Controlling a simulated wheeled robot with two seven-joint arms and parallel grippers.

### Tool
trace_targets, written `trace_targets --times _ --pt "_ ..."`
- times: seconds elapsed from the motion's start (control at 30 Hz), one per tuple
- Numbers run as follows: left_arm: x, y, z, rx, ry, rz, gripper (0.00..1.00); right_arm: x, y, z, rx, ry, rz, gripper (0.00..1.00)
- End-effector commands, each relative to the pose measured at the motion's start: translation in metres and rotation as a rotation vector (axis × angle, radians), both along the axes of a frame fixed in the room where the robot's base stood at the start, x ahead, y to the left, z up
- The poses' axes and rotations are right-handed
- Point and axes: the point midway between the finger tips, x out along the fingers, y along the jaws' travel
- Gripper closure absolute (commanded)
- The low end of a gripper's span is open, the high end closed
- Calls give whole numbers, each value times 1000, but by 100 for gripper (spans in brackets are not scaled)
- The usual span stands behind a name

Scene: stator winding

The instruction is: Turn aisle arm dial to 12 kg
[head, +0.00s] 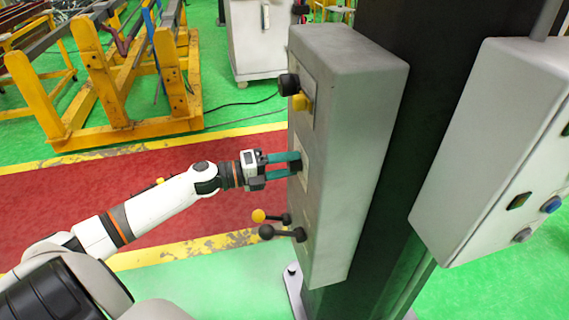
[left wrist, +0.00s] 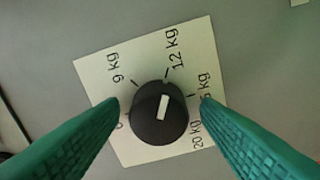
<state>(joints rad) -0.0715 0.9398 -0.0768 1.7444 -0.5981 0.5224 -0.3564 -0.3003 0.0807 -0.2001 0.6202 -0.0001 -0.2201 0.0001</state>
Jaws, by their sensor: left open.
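The dial (left wrist: 150,130) is a round black knob with a white pointer bar, on a pale label plate (left wrist: 95,75) in the left wrist view. The bar points up and slightly right, roughly at the 12 kg tick. 9 kg is to its left; 20 kg and a partly covered mark are to its right. In the head view the plate sits on the side of a grey control box (head: 352,110). My left gripper (head: 296,164) has its green fingers open on both sides of the knob, with a small gap visible at each side (left wrist: 160,104). My right gripper is out of view.
Above the dial are a black knob (head: 288,85) and a yellow knob (head: 301,102). Below are yellow-tipped (head: 259,215) and black-tipped (head: 266,232) levers, near my left forearm. A dark column (head: 420,100) carries a second box (head: 500,140) at right.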

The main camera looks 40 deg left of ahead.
Motion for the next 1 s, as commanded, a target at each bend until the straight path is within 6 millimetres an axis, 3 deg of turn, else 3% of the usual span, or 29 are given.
trace_targets --times 0.27,0.73,1.0 --pt "-17 14 -4 0 3 1 43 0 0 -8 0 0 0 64" --pt "-79 67 -2 0 3 2 43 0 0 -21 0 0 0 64" --pt "-91 78 -1 1 1 0 43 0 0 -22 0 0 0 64"
